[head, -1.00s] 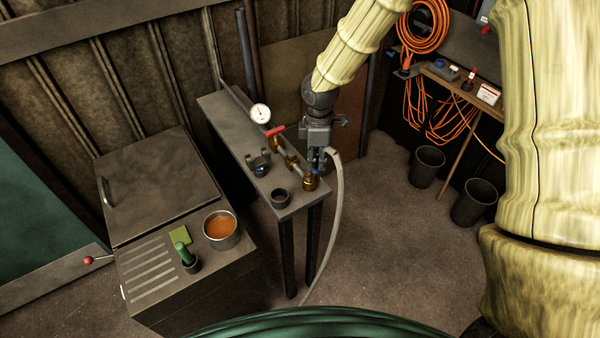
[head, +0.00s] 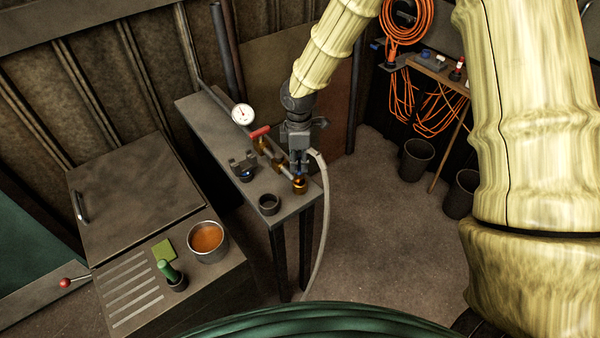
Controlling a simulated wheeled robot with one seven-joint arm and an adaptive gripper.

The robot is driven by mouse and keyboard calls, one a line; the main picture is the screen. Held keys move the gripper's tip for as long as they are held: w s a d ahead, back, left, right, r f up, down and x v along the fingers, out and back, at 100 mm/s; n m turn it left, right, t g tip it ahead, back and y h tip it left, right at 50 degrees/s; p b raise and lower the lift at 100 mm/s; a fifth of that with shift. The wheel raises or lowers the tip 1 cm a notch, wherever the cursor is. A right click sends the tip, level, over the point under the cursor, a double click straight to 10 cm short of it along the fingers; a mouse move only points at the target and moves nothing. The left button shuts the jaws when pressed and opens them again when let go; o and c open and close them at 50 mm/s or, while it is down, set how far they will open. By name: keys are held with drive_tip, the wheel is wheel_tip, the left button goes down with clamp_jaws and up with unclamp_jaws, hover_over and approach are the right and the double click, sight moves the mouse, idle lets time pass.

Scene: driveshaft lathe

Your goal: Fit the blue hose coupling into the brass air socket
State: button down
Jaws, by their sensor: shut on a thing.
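My gripper (head: 299,166) points down over the near right end of the narrow bench. It is shut on the blue hose coupling (head: 298,175), of which only a small blue bit shows below the fingers. A pale hose (head: 322,215) runs from beside the gripper down to the floor. The brass air socket (head: 299,187) is directly below the coupling at the end of the brass pipework. The coupling looks at or just above the socket's mouth; I cannot tell whether it is inside.
A red-handled valve (head: 260,132) and a pressure gauge (head: 242,114) are close by, left of my gripper. A dark holder (head: 243,165) with a blue part and a black cup (head: 269,204) stand on the narrow bench (head: 200,120). Bins (head: 416,160) stand at right.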

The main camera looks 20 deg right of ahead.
sight(300, 170)
drive_tip(key=shift+s+d+f, duration=0.1)
drive_tip(key=shift+s+f, duration=0.2)
drive_tip(key=shift+f, duration=0.1)
drive_tip(key=shift+w+f+b, duration=0.15)
drive_tip(key=shift+f+b, duration=1.15)
drive_tip(key=shift+f, duration=0.15)
drive_tip(key=shift+f, duration=0.15)
drive_tip(key=c, duration=1.2)
unclamp_jaws()
drive_tip(key=shift+r+b, duration=1.55)
drive_tip(key=shift+r, duration=4.65)
